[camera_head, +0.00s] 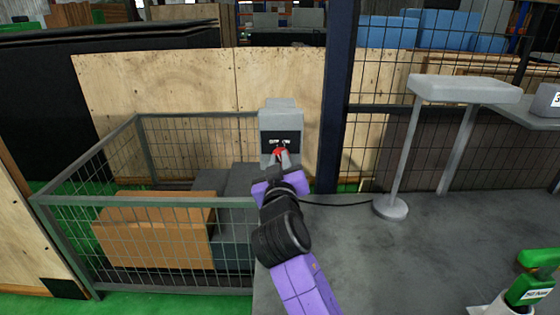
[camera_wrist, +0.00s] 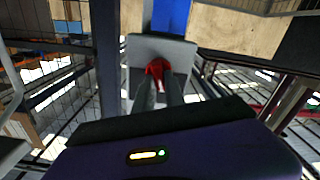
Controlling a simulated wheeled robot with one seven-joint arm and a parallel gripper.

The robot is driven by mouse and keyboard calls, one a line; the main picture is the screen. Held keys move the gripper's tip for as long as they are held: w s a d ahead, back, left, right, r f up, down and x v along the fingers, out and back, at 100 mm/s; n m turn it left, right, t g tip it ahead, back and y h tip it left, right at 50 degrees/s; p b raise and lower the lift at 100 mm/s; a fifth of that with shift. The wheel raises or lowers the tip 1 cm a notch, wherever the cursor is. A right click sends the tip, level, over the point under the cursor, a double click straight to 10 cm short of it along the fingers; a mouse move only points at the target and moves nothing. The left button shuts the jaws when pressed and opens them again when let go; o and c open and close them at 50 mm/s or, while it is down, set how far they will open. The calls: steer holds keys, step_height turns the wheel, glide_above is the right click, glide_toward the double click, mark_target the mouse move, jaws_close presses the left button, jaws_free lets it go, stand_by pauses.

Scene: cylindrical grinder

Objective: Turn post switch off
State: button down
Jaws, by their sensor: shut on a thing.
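The post switch is a grey box (camera_head: 281,118) with a dark front panel, standing in front of the plywood wall. A red knob (camera_head: 279,153) is low on its front. My gripper (camera_head: 281,158) reaches up to the box, and its fingers are shut on the red knob. In the wrist view the red knob (camera_wrist: 158,70) shows between the two grey fingertips (camera_wrist: 158,84), with the grey box behind it. The fingers hide part of the knob, and I cannot tell which way it is turned.
A mesh cage (camera_head: 140,220) holding brown boxes (camera_head: 155,228) is left of my arm. A grey stand (camera_head: 392,205) with a flat top (camera_head: 465,89) is at the right. A green object (camera_head: 532,285) is at the lower right. Grey floor between them is clear.

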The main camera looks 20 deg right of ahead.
steer(key=c, duration=1.4)
jaws_free()
steer(key=b+v, duration=0.1)
steer(key=v, duration=0.7)
